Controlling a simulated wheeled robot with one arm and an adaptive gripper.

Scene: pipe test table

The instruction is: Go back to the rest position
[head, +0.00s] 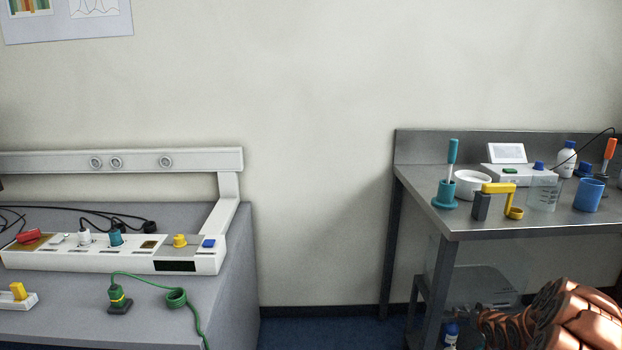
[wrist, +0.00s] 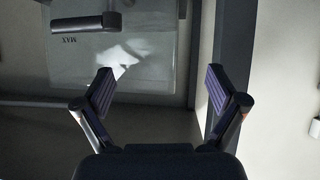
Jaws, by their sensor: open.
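My gripper (wrist: 160,88) shows in the wrist view with its two fingers spread wide and nothing between them. Beyond the fingers there is a clear container (wrist: 150,62) marked MAX and a dark table leg (wrist: 232,60). In the head view my copper-coloured arm fills the lower right corner, in front of the steel table (head: 480,222). The gripper's fingers cannot be made out in the head view.
The steel table holds a teal-handled tool in a stand (head: 452,175), a white bowl (head: 472,184), a yellow and grey fixture (head: 497,190), a beaker (head: 543,196) and a blue cup (head: 589,195). A grey bench (head: 70,325) with a long socket panel (head: 110,256) is at left. Floor shows between them.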

